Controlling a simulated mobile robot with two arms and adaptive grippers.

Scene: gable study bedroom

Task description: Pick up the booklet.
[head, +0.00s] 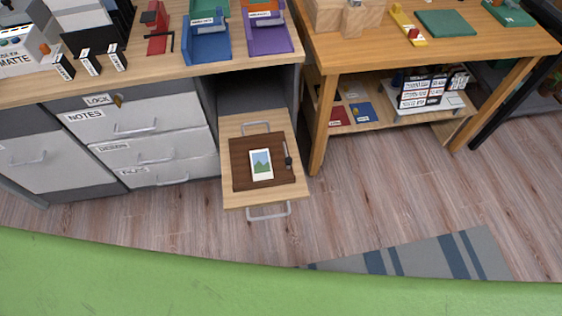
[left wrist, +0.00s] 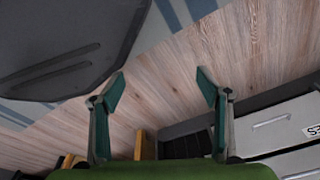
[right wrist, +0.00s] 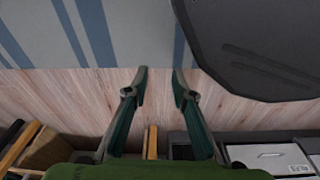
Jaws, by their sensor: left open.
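No item is clearly readable as the booklet. In the head view, a flat dark-brown rectangle (head: 242,172) lies on the pulled-out wooden drawer (head: 235,200); a white card with a landscape picture (head: 261,164) is on it, and a small dark item (head: 288,158) is by its right edge. Flat red (head: 339,117) and blue (head: 363,113) pieces, perhaps booklets, lie on the lower shelf of the wooden table. My left gripper (left wrist: 163,90) is open and empty over the floor in the left wrist view. My right gripper (right wrist: 160,75) is open and empty in the right wrist view.
Left of the open drawer is a grey cabinet with shut drawers (head: 135,118). The desk above holds blue (head: 208,45) and purple (head: 268,38) trays. The wooden table (head: 460,50) stands at the right. A grey-blue striped rug (head: 420,262) lies on otherwise clear floor.

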